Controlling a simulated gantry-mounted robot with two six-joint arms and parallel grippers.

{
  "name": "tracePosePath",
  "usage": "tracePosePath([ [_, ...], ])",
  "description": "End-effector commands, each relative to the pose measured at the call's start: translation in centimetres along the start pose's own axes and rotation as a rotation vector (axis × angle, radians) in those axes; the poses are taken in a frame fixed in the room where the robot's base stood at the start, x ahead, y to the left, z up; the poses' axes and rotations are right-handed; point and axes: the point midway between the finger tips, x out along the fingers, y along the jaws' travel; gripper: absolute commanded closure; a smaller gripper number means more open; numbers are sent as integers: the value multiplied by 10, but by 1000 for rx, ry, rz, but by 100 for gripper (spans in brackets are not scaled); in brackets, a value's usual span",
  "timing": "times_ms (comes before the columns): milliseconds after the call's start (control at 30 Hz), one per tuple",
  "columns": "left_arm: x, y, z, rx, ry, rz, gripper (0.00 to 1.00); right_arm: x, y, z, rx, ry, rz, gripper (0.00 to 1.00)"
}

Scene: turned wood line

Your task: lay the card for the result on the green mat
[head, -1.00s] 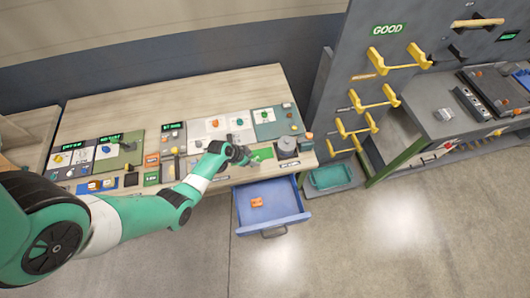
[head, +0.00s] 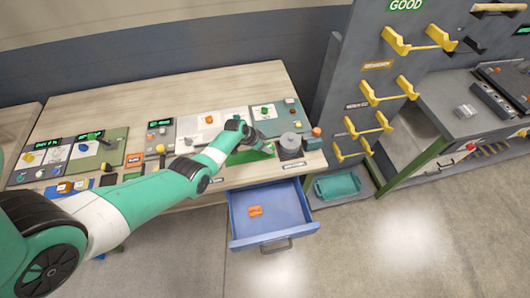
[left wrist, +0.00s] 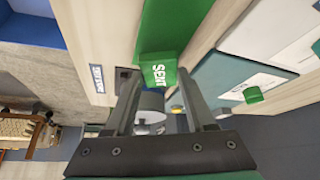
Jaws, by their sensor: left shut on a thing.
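My left gripper (head: 264,145) reaches over the green mat (head: 243,158) at the front right of the wooden table. In the left wrist view, the left gripper (left wrist: 158,88) is shut on a green card (left wrist: 159,72) lettered "SENT". The mat (left wrist: 170,28) shows just beyond the card; whether card and mat touch I cannot tell. An orange card (head: 134,160) lies farther left on the table. My right gripper is in neither current view.
A grey round pot (head: 291,144) stands right of the mat. A blue drawer (head: 304,224) is open below, with an orange piece (head: 255,211) inside. A teal bin (head: 338,186) and a rack with yellow hooks (head: 392,92) stand to the right.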

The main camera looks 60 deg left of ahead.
Motion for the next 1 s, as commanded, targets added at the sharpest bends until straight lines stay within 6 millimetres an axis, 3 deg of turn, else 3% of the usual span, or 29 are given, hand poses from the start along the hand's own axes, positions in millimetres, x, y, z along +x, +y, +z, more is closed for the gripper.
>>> tracePosePath([
  [33,16,0,10,0,-1,0,97,-14,0,13,0,-1,0,50],
  [67,18,0,11,0,0,0,97,-15,0,15,0,-1,0,50],
  [467,20,0,12,0,0,0,97,-16,0,15,0,-1,0,50],
  [500,18,0,11,0,0,0,38,-15,0,14,0,-1,0,50],
  [600,18,0,11,0,-1,0,20,-15,0,14,0,-1,0,50],
  [633,18,0,11,0,-1,0,15,-15,0,14,0,-1,0,50],
  [1000,12,0,7,0,0,0,15,-10,0,9,0,-1,0,50],
])
